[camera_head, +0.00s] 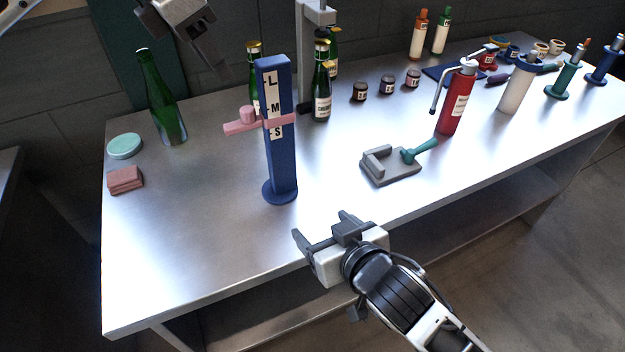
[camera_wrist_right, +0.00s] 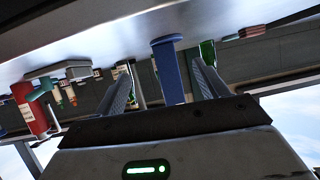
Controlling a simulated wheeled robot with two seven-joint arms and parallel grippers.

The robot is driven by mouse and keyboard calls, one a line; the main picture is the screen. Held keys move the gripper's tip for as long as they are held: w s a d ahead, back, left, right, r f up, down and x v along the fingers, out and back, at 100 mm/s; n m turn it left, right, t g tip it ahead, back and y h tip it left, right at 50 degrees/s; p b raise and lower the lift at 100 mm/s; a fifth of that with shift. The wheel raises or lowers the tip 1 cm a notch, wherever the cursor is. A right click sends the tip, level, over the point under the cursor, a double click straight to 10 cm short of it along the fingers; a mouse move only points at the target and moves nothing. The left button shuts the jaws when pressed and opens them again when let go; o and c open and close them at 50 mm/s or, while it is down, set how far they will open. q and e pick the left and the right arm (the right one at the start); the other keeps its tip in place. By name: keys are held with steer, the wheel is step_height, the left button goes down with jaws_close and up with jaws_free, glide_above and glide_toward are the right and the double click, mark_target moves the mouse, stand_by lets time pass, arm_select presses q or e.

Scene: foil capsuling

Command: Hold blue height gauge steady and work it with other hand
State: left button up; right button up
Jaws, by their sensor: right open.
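The blue height gauge (camera_head: 280,160) stands upright on the metal table on a round blue base. Its white scale reads L, M and S from top to bottom, and a pink slider (camera_head: 245,122) sits across the post between M and S. My right gripper (camera_head: 321,228) is open and empty at the table's front edge, in front of the gauge and apart from it. In the right wrist view, which is upside down, the blue gauge (camera_wrist_right: 168,68) shows between the open fingers, beyond them. My left gripper (camera_head: 208,48) hangs at the upper left, away from the gauge; its finger opening is unclear.
Green bottles (camera_head: 321,95) stand close behind the gauge, and another green bottle (camera_head: 163,100) stands to its left. A grey fixture with a teal lever (camera_head: 390,165) and a red bottle (camera_head: 455,105) are to the right. The table's front left is clear.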

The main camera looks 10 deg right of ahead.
steer(key=t, duration=0.2)
glide_toward(284, 152)
steer(key=x, duration=1.1)
steer(key=shift+w+a, duration=0.15)
steer(key=shift+w, duration=0.15)
steer(key=c, duration=1.4)
